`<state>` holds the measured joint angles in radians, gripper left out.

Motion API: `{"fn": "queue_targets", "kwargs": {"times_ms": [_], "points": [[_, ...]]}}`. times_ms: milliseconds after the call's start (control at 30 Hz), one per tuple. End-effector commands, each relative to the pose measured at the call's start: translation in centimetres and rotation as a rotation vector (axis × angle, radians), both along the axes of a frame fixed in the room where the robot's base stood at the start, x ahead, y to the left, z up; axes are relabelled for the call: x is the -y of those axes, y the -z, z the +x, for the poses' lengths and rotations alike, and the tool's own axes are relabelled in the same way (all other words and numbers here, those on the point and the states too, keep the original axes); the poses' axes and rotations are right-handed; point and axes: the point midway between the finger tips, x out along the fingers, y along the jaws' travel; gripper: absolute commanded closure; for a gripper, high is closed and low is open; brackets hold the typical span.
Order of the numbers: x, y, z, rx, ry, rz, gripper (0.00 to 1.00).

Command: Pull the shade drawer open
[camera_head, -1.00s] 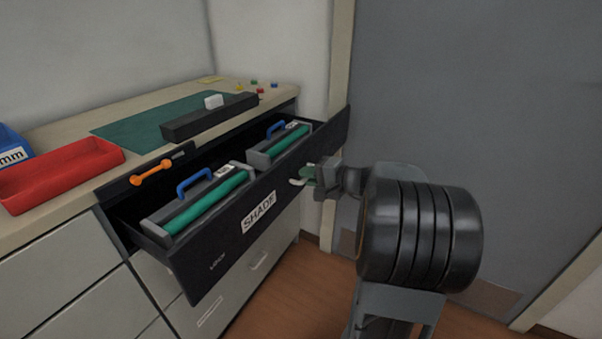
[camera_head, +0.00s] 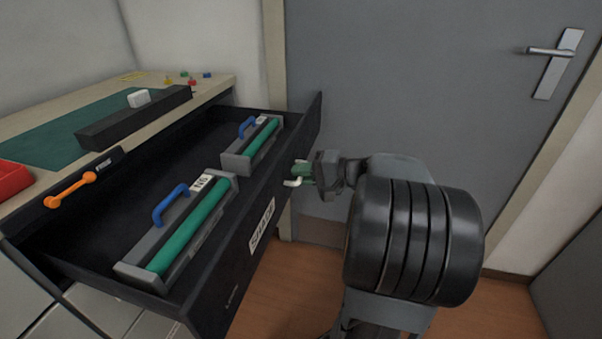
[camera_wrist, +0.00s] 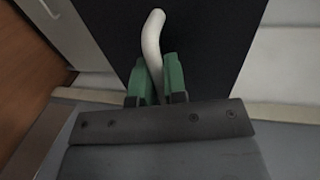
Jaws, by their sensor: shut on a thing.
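The black shade drawer (camera_head: 235,285) stands well out from the cabinet, its front bearing a white "SHADE" label (camera_head: 262,223). Its light handle (camera_head: 292,183) sticks out of the front and also shows in the wrist view (camera_wrist: 153,38). My gripper (camera_head: 304,173) is at the drawer front, its green fingers shut on the handle; the fingers show on both sides of it in the wrist view (camera_wrist: 158,80). Inside the drawer lie two grey and green toner cartridges with blue handles, one nearer (camera_head: 187,232) and one farther (camera_head: 252,146).
On the top are a green mat (camera_head: 45,138), a black bar (camera_head: 135,118) with a white block (camera_head: 139,97), and a red tray (camera_head: 12,178). A grey door (camera_head: 420,90) stands behind; wooden floor (camera_head: 510,300) is open at right.

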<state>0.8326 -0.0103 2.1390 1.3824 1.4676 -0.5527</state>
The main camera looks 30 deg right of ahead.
Motion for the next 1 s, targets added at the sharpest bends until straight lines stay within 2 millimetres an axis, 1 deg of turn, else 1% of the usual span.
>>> {"fn": "queue_targets", "kwargs": {"times_ms": [167, 200, 267, 500, 633, 767, 1000], "points": [[0.0, 0.0, 0.0, 0.002, 0.001, 0.0, 1.0], [0.1, 0.0, 0.0, 0.002, 0.001, 0.0, 0.84], [0.1, 0.0, 0.0, 0.002, 0.001, 0.0, 0.79], [0.1, -0.1, -0.1, 0.001, 0.002, 0.0, 0.79], [0.9, -0.4, -0.7, 0.002, 0.005, 0.001, 0.79], [2.4, -0.9, -2.3, 0.001, 0.008, 0.001, 0.79], [5.7, -2.0, -5.9, 0.001, 0.007, 0.0, 0.79]]}}
